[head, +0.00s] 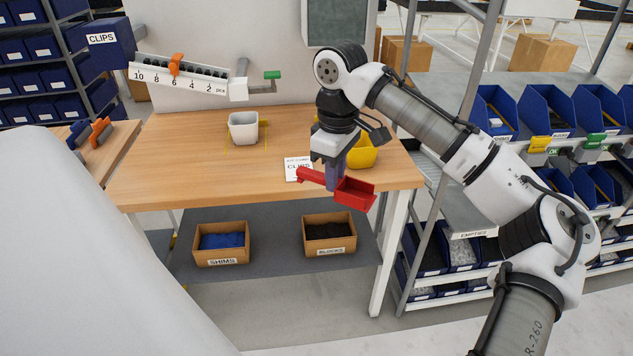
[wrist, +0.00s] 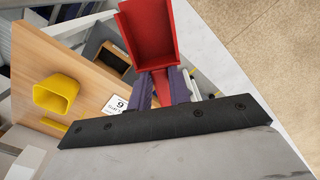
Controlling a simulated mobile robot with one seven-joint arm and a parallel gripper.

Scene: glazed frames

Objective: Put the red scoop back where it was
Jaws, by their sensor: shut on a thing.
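The red scoop (head: 354,192) is held by my gripper (head: 333,178) above the front right edge of the wooden table. Its handle reaches left and its tray end points right in the head view. In the wrist view the red scoop (wrist: 147,32) shows its hollow tray, which looks empty. My gripper's two purple-grey fingers (wrist: 162,86) are shut on the scoop's handle. Part of the handle is hidden between the fingers.
The table (head: 220,170) carries a white cup (head: 243,128), a yellow bin (head: 362,152) behind my gripper and a card reading CLIPS (head: 297,169). Shims (head: 221,243) and blocks (head: 330,234) boxes stand on the lower shelf. A rack with blue bins (head: 545,112) stands right. The table's left half is mostly clear.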

